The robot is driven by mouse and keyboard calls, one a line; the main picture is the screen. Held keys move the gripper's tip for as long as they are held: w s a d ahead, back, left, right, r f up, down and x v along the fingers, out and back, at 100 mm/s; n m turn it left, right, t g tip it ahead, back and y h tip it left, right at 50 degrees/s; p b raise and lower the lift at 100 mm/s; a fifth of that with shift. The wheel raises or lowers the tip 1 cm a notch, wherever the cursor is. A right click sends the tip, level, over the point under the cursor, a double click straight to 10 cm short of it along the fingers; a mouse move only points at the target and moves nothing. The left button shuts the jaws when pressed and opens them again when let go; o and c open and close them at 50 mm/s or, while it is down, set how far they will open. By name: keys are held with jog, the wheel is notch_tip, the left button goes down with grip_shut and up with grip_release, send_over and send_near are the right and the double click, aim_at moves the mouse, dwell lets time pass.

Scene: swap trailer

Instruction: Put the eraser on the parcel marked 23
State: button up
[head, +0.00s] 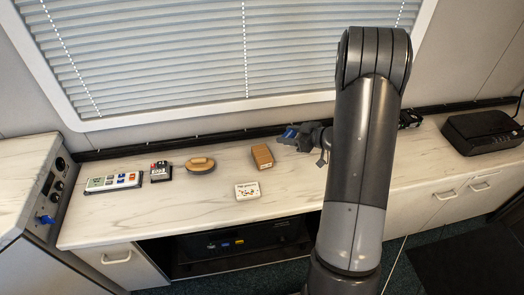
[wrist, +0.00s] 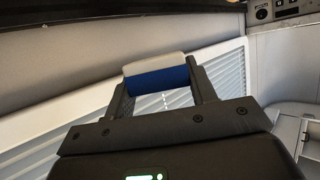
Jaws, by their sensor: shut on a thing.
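My gripper (head: 297,137) is shut on a blue and white eraser (wrist: 160,74), held crosswise between the fingertips in the wrist view. In the head view the eraser shows as a small blue patch (head: 290,132) at the gripper's tip. It is held above the back of the counter, to the right of a brown block or stack (head: 262,156). No number 23 can be read in either view, so I cannot tell which thing is the marked parcel. My arm hides part of the counter.
The marbled counter (head: 120,215) also bears a small white box with markings (head: 247,191), a wooden-handled brush (head: 200,165), a black and red item (head: 160,171) and a light panel with coloured patches (head: 113,182). A black device (head: 482,131) stands at right. The counter's front left is clear.

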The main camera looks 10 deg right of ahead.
send_over(262, 153)
notch_tip(262, 153, down, 6)
jog(key=shift+f, duration=1.95)
jog(key=shift+f, duration=0.2)
jog(key=o, duration=1)
jog(key=shift+c, duration=0.2)
